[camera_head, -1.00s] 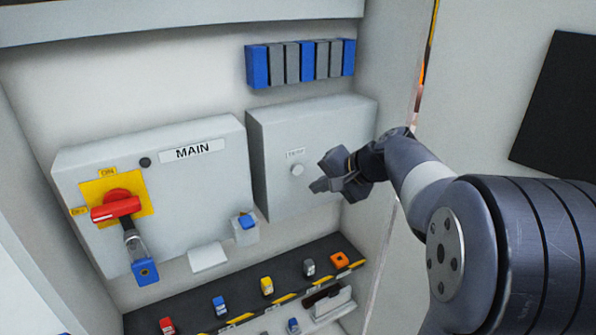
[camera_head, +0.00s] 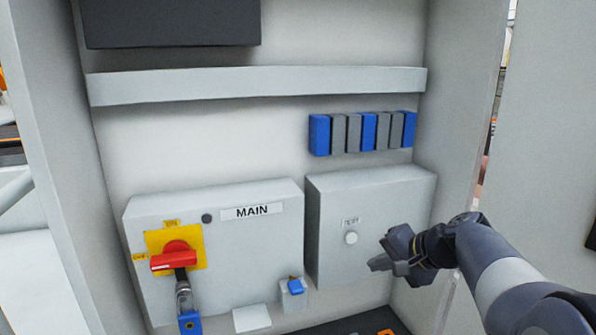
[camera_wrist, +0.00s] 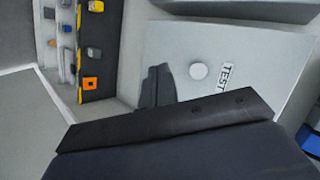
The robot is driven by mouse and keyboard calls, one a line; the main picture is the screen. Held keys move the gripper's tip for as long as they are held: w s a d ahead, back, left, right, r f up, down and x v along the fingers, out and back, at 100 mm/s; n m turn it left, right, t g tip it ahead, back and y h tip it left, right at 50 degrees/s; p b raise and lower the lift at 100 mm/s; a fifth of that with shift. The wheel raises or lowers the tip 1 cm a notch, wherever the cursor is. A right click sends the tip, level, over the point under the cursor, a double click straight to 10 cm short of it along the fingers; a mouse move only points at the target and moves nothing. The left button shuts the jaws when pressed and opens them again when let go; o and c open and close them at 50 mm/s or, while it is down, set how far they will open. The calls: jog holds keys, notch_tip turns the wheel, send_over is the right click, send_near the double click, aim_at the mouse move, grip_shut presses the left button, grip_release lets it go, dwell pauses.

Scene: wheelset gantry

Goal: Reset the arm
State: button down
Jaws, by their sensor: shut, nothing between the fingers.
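My gripper (camera_head: 385,258) is shut and empty. It hovers in front of the right grey box (camera_head: 372,212), to the right of and a little below its round white button (camera_head: 351,238), apart from it. In the wrist view my shut fingers (camera_wrist: 156,88) show beside the white button (camera_wrist: 198,71) and the TEST label (camera_wrist: 228,75). My arm reaches in from the right edge of the head view.
The MAIN box (camera_head: 215,240) at left carries a red rotary handle (camera_head: 174,260) with a blue padlock (camera_head: 190,322) hanging below it. Blue and grey modules (camera_head: 361,132) sit above. A shelf with coloured padlocks (camera_wrist: 97,50) shows in the wrist view. The cabinet's right wall is close to my arm.

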jog(key=shift+s+d, duration=0.3)
jog(key=shift+s, duration=0.6)
